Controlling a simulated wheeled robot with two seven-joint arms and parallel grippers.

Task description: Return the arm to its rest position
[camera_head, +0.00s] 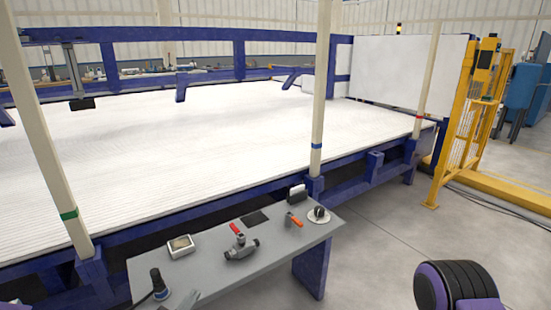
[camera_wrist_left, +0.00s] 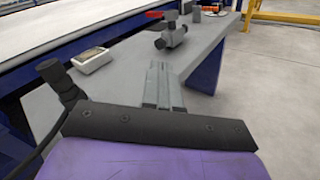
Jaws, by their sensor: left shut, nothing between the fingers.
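My left gripper (camera_head: 186,300) shows only as grey fingertips at the bottom edge of the head view, over the front left of the grey side table (camera_head: 205,270). In the left wrist view its two grey fingers (camera_wrist_left: 163,86) lie together, shut and empty, above the table top. A valve with a red handle (camera_head: 240,245) stands beyond the fingertips and also shows in the wrist view (camera_wrist_left: 171,38). A black cylinder with a cable (camera_head: 158,284) stands just left of the fingers. My right gripper is out of view; a purple and black part of my body (camera_head: 455,287) shows at lower right.
The table also holds a small white box (camera_head: 180,246), an orange-handled fitting (camera_head: 293,220) and a black knob (camera_head: 319,214). Upright cream posts (camera_head: 322,90) line the blue-framed white bed (camera_head: 190,145). A yellow guard (camera_head: 470,130) stands at right.

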